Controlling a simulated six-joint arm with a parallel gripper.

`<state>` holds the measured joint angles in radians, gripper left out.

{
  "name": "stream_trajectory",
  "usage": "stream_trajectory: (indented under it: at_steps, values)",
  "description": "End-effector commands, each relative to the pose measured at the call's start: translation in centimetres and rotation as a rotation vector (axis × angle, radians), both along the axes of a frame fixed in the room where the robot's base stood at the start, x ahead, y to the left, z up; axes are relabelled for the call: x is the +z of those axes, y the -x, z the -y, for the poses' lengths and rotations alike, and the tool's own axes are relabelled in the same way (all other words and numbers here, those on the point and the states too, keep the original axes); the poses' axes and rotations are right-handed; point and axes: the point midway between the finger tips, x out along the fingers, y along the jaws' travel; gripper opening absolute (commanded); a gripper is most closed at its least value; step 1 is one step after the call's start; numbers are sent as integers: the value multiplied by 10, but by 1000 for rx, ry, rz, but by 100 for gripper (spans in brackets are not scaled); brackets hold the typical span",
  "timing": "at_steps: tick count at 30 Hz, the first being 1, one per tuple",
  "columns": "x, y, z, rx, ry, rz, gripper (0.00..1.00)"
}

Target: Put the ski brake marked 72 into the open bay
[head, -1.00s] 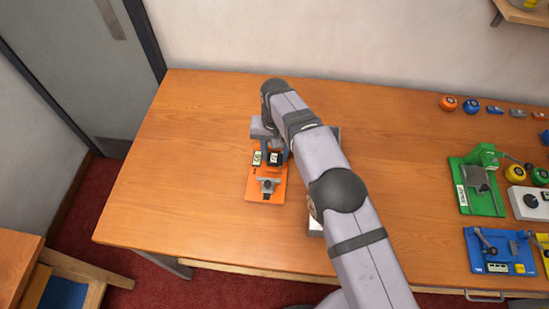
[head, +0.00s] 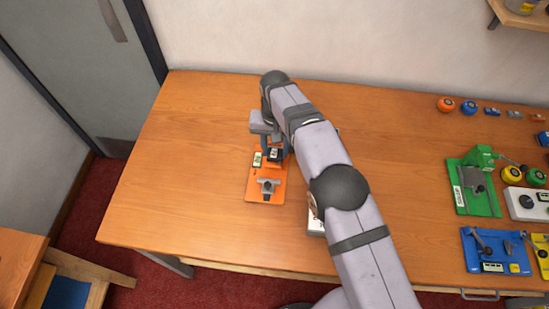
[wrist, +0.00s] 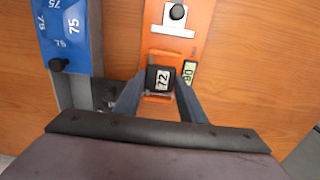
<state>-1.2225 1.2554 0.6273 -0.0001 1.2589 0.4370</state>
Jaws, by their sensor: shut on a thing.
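The ski brake marked 72 (wrist: 158,79) is a small black block with a white number label. My gripper (wrist: 160,92) is shut on it, one finger on each side. It also shows in the head view (head: 273,154), between the fingers at the far part of an orange plate (head: 264,190). In the wrist view the orange plate (wrist: 190,14) runs under and beyond the block. The plate carries a grey clamp-like fitting (head: 268,185) and a small pale number display (wrist: 189,72) beside the block. The block hides what lies beneath it, so I cannot tell whether it touches the plate.
A blue part marked 75 (wrist: 72,25) on a grey body stands left of the plate in the wrist view. Green (head: 478,185) and blue (head: 497,250) fixtures stand at the right of the bench. The wooden bench top (head: 180,170) is clear on the left.

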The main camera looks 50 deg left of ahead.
Motion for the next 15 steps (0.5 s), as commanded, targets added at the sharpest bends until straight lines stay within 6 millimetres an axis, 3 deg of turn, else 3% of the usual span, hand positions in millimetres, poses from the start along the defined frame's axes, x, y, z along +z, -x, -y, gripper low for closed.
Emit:
stream_trajectory:
  at_steps: [15]
  values:
    - [25, 0, 0, 0, -1, 0, 19]
